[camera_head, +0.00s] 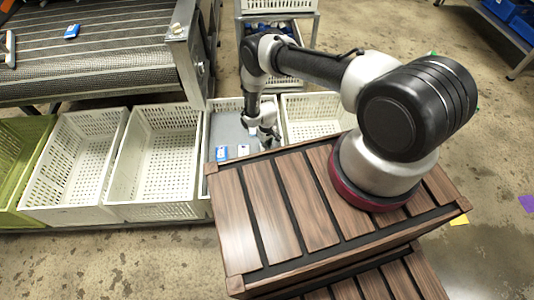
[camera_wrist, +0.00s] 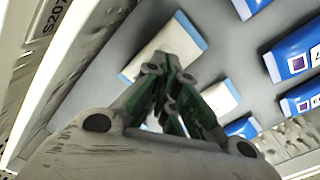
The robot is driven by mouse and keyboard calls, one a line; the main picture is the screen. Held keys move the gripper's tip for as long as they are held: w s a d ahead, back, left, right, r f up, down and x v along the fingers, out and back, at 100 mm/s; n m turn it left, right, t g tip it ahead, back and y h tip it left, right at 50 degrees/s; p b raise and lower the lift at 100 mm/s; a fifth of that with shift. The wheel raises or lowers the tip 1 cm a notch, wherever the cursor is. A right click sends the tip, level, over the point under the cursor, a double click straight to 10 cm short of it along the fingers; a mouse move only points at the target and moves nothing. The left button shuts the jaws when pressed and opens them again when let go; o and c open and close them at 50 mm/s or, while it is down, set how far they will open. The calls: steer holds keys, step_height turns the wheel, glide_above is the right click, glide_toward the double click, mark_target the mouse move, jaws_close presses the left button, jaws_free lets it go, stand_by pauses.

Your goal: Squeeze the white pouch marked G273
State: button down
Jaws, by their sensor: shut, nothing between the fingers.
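My gripper (camera_head: 265,132) reaches down into a white crate with a grey floor, behind the wooden-topped body. In the wrist view, the fingers of my gripper (camera_wrist: 168,75) are together, with nothing seen between them. A white pouch with pale blue ends (camera_wrist: 172,42) lies on the grey floor at the fingertips, partly hidden by them. I cannot tell whether they touch it. A second white pouch (camera_wrist: 222,97) lies just right of the fingers, partly covered. No G273 mark is readable on either white pouch.
Blue-and-white pouches (camera_wrist: 294,55) lie to the right in the same crate; two show in the head view (camera_head: 221,153). The crate wall (camera_wrist: 20,75) is close on the left, with a label starting S207. Neighbouring white crates (camera_head: 160,150) look empty. A conveyor (camera_head: 90,50) stands behind.

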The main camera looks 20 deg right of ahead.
steer(key=shift+f, duration=0.1)
stand_by(0.3)
steer(key=shift+f, duration=0.3)
steer(key=shift+f, duration=0.75)
stand_by(1.1)
steer(key=shift+r, duration=0.1)
step_height(320, 180, up, 8)
stand_by(0.7)
stand_by(0.5)
